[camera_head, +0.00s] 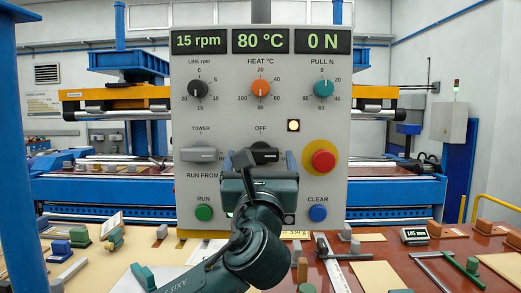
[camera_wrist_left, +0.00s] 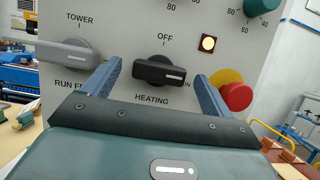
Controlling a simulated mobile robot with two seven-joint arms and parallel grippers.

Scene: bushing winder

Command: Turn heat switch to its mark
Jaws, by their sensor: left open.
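The heat switch (camera_head: 264,152) is a black rotary knob with a horizontal bar handle, low on the grey panel's middle. It also shows in the left wrist view (camera_wrist_left: 155,70), with OFF above it, HEATING below and a partly hidden ON at its right. A short white line marks the handle's right part. My left gripper (camera_head: 260,163) is in front of the panel, open, and partly hides the switch in the head view. In the left wrist view its two blue fingers (camera_wrist_left: 158,82) stand on either side of the knob, apart from it. My right gripper is out of view.
A grey tower switch (camera_head: 200,152) is left of the heat switch. A lit lamp (camera_head: 293,126) and red mushroom button (camera_head: 323,162) are at the right. Green RUN (camera_head: 204,213) and blue CLEAR (camera_head: 318,213) buttons sit lower. The heat display (camera_head: 261,41) reads 80 °C.

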